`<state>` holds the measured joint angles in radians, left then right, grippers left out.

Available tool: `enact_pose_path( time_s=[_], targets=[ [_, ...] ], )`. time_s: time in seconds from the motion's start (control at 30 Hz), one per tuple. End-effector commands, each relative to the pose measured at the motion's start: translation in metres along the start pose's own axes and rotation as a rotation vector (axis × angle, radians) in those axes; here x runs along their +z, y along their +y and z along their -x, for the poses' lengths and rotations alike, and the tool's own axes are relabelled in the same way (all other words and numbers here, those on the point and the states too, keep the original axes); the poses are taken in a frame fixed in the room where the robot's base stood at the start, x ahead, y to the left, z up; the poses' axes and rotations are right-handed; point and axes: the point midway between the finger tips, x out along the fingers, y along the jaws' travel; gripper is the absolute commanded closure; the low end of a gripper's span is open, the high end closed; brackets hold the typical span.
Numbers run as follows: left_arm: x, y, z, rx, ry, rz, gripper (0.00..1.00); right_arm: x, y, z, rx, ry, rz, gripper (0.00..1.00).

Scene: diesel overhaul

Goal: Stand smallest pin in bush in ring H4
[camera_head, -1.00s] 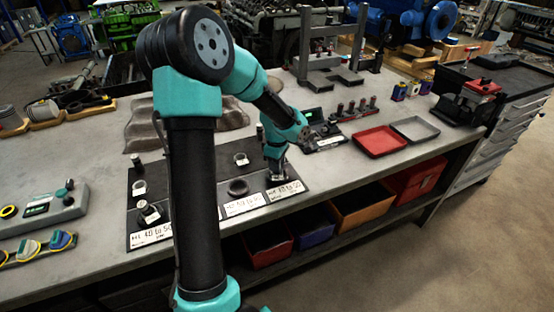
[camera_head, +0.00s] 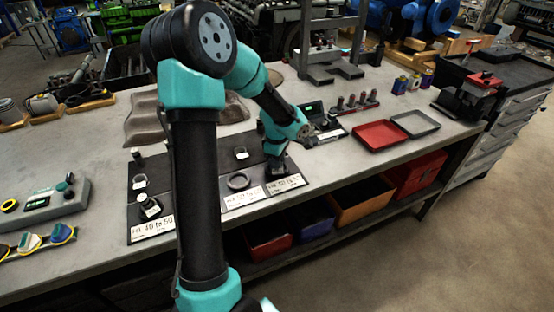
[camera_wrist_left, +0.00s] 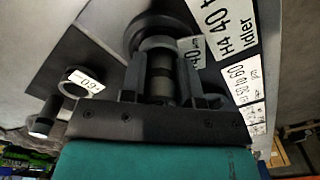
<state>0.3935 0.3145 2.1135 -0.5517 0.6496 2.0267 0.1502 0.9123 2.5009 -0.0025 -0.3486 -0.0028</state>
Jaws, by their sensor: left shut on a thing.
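My left gripper (camera_head: 276,168) is over the right end of the dark mat, by the label marked H4 (camera_head: 285,184). In the left wrist view, its fingers (camera_wrist_left: 162,88) are shut on a grey banded pin (camera_wrist_left: 161,72). The pin's far end meets a dark round part (camera_wrist_left: 153,32), the ring or bush at H4; I cannot tell how deep it sits. A white tag (camera_wrist_left: 193,52) ending in 40 µm lies beside it. The H4 label also shows in the left wrist view (camera_wrist_left: 232,25). My right gripper is out of view.
On the mat are a tagged bush (camera_head: 241,153), an empty-looking ring (camera_head: 238,181), another tagged bush (camera_head: 139,182), a standing pin (camera_head: 137,155) and a filled ring (camera_head: 149,207) at H1. A red tray (camera_head: 379,136) and a grey tray (camera_head: 415,124) lie to the right.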

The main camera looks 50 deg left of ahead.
Motion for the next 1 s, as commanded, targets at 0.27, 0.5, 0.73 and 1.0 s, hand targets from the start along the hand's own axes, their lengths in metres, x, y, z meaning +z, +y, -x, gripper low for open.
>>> enact_pose_path(
  time_s=[0.27,0.5,0.73,1.0],
  targets=[
    [-0.0001,0.0000,-0.0018,0.000,0.000,0.000,1.00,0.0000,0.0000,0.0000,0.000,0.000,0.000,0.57],
    [0.0000,-0.0002,-0.0024,-0.001,0.000,0.000,0.69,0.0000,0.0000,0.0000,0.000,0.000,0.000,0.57],
    [0.0000,-0.0008,-0.0030,-0.003,0.000,0.000,0.47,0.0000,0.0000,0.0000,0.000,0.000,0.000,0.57],
    [0.0001,-0.0007,-0.0032,-0.003,0.000,0.000,0.41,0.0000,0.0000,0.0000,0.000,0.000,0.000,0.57]
  ],
)
